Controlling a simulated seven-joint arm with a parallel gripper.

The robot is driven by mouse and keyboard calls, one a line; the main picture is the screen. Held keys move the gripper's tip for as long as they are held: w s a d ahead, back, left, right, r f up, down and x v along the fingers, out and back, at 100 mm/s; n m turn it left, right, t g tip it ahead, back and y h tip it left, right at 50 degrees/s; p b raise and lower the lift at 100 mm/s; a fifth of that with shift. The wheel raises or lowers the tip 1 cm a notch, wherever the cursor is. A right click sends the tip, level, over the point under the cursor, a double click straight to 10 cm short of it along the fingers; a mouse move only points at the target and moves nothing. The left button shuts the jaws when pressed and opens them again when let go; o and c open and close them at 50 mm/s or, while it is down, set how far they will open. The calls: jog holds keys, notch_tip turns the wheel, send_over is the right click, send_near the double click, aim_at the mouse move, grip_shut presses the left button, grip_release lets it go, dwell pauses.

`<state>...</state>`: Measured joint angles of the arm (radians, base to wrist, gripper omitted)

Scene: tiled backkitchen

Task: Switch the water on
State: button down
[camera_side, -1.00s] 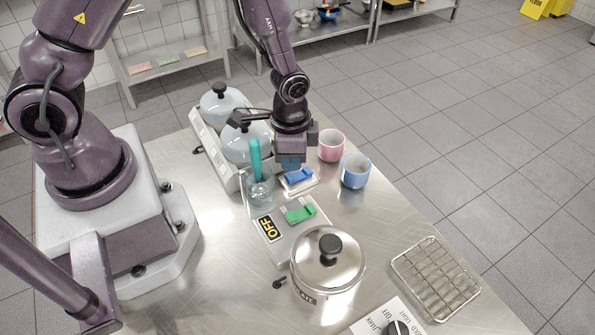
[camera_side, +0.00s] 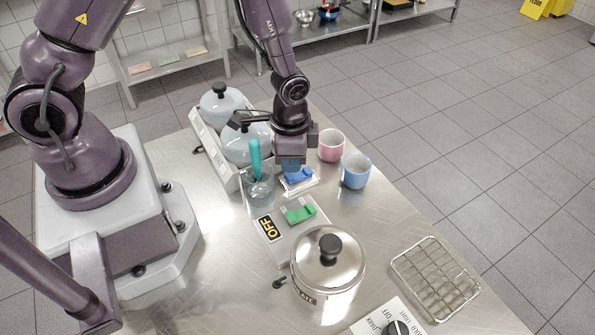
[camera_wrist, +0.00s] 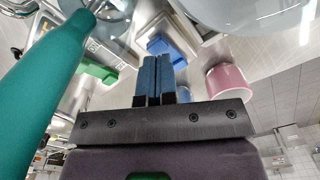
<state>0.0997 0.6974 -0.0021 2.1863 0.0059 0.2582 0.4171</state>
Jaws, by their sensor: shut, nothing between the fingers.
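A blue switch (camera_side: 300,176) sits on a small white base on the steel table; it also shows in the wrist view (camera_wrist: 172,50). My gripper (camera_side: 291,166) points down right behind and above the blue switch. In the wrist view its blue fingertips (camera_wrist: 158,62) are together, with nothing between them, close to the switch. I cannot tell whether they touch it. A green switch (camera_side: 300,214) sits on a grey plate with a black "OFF" label (camera_side: 269,228). No label that says water can be read.
A glass (camera_side: 260,190) with a teal-handled tool (camera_side: 255,158) stands left of my gripper. Pale pots (camera_side: 246,146) stand behind it. Pink (camera_side: 331,146) and blue (camera_side: 355,171) cups stand to the right. A steel pot (camera_side: 328,262) and wire rack (camera_side: 436,280) are in front.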

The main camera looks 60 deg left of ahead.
jog(key=shift+f, duration=1.1)
dwell(0.4)
jog(key=shift+r, duration=3.5)
jog(key=shift+r, duration=0.25)
notch_tip(320, 180, up, 8)
jog(key=n+t, duration=0.1)
send_over(292, 175)
jog(key=s+a+r+n+t, duration=0.1)
jog(key=s+r+n+t, duration=0.1)
jog(key=s+r, duration=0.4)
jog(key=s+a+r+n+t, duration=0.2)
jog(key=s+r, duration=0.4)
jog(key=r, duration=0.5)
jog(key=shift+n+t, duration=0.3)
jog(key=shift+n, duration=0.2)
